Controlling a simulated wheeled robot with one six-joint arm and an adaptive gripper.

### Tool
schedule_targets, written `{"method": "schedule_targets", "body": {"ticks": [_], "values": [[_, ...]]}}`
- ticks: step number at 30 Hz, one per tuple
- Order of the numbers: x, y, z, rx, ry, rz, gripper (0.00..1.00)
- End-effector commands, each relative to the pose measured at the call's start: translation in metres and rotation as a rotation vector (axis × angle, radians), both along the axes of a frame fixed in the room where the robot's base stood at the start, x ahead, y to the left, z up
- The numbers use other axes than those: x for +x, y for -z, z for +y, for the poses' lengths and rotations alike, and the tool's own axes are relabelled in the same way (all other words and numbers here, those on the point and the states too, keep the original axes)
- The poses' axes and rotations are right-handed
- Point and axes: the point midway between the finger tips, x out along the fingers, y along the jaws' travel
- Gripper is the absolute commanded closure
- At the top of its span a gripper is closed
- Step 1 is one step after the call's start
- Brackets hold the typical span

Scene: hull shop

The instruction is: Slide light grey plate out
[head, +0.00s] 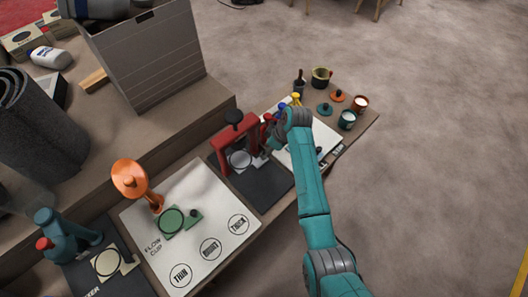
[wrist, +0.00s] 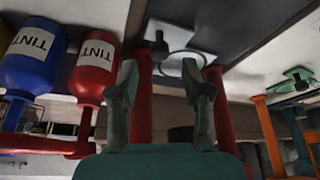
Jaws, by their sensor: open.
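The light grey plate (head: 258,161), with a ring marked on it, sits in the red stand (head: 222,143). In the wrist view the plate (wrist: 184,34) shows past my fingers, with a dark upright knob (wrist: 158,50) on it. My gripper (wrist: 158,70) is open, its two fingers apart on either side of the knob in that view. Whether they touch the knob I cannot tell. In the head view my gripper (head: 268,150) is at the right side of the red stand, and my arm partly hides the area around it.
Red (wrist: 92,65) and blue (wrist: 33,62) tint bottles stand close beside my gripper. An orange stand (head: 130,178) with a green plate (head: 190,223) and a teal stand (head: 65,240) with a cream plate (head: 124,266) are to the left. Cups (head: 347,120) stand at the far right.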

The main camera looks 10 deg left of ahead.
Motion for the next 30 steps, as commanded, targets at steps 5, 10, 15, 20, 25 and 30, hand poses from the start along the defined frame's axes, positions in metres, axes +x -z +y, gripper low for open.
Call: {"method": "schedule_targets", "body": {"ticks": [5,10,15,20,25,30], "values": [[0.003,0.023,0.009,-0.001,0.0,0.001,0.51],[0.004,0.034,0.014,0.0,-0.001,0.0,0.51],[0.004,0.037,0.015,0.0,0.0,-0.002,0.51],[0.004,0.037,0.015,0.0,0.001,-0.002,0.51],[0.004,0.037,0.015,0.0,0.001,-0.002,0.94],[0.004,0.037,0.015,0.0,0.001,-0.002,1.0]]}}
